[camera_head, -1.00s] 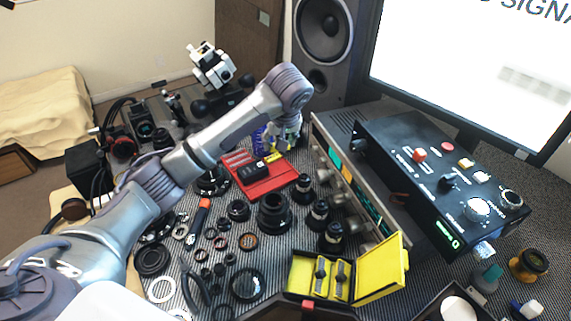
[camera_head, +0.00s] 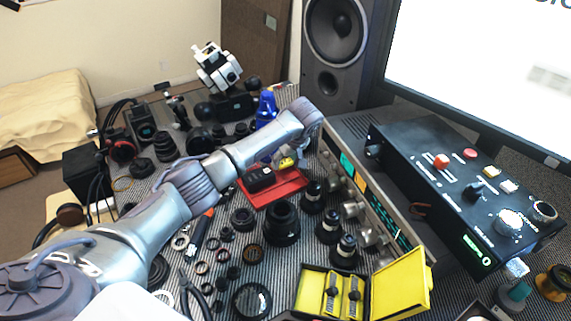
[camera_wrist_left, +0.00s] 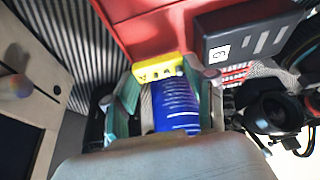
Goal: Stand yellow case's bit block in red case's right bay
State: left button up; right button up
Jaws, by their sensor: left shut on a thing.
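The red case (camera_head: 282,193) lies at the middle of the bench. A black block (camera_head: 260,180) is in it; this block also shows in the left wrist view (camera_wrist_left: 250,30). My left gripper (camera_head: 288,160) is over the case's far right part, pointing down. In the left wrist view, my left gripper (camera_wrist_left: 166,88) is shut on a small yellow bit block (camera_wrist_left: 158,69), beside the red surface (camera_wrist_left: 150,30). I cannot tell whether the block touches the bay floor. The yellow case (camera_head: 402,287) stands open at the front, with dark strips inside. My right gripper is not in view.
A blue bottle (camera_head: 265,108) stands just behind the red case; its blue side shows between my fingers in the wrist view. Black lens parts (camera_head: 282,222) crowd the bench before the case. A rack instrument (camera_head: 365,195) is close on the right.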

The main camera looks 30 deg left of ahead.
pick_arm(q)
notch_tip(320, 180, down, 2)
jog(key=shift+f, duration=0.25)
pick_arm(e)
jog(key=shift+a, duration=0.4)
pick_arm(q)
jog(key=o, duration=1.1)
jog(key=shift+s+f, duration=0.1)
jog(key=shift+o, duration=0.2)
jog(key=shift+f, duration=0.1)
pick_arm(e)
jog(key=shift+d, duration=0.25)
